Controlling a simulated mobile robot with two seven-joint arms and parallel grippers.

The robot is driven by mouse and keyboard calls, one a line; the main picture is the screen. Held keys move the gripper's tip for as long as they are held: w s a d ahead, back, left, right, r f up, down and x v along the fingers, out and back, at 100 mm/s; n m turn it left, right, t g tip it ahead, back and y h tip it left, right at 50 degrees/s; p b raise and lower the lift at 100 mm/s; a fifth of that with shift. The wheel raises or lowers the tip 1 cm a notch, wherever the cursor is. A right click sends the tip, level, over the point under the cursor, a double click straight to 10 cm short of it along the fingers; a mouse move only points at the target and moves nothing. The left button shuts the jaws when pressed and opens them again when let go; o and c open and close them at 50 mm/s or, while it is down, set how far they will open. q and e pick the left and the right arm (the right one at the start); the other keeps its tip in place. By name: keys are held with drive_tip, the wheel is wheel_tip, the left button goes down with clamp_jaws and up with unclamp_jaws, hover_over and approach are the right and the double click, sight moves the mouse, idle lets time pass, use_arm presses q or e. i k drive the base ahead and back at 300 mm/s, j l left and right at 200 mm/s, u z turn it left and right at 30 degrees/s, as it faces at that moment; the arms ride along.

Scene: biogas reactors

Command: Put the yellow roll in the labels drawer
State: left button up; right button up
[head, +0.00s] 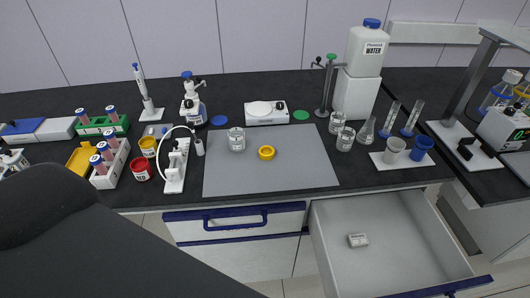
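The yellow roll (266,152) lies on the grey mat (310,172) on the dark bench, near the mat's middle. It is a small ring with a dark centre. Below the bench at the right, a drawer (400,215) is pulled open. A small white box with dark print (358,240) lies inside it; the print is too small to read. A shut drawer with a blue handle (236,218) is to its left. I cannot read a name on either drawer. Neither gripper is in view. A dark part of mine covers the lower left.
Right of the mat are glassware, a tray with cups (402,160) and a water container (362,70). Most of the open drawer is empty.

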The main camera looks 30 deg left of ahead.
sight(376, 226)
drive_tip(key=k+j+z, duration=0.15)
drive_tip(key=j, duration=0.25)
drive_tip(key=k+j+z, duration=0.1)
drive_tip(key=j, duration=0.3)
drive_tip(key=k+j+z, duration=0.15)
drive_tip(key=j, duration=0.25)
drive_tip(key=k+j+z, duration=0.1)
drive_tip(key=j, duration=0.25)
drive_tip(key=k+j+z, duration=0.15)
drive_tip(key=j, duration=0.2)
drive_tip(key=k, duration=0.05)
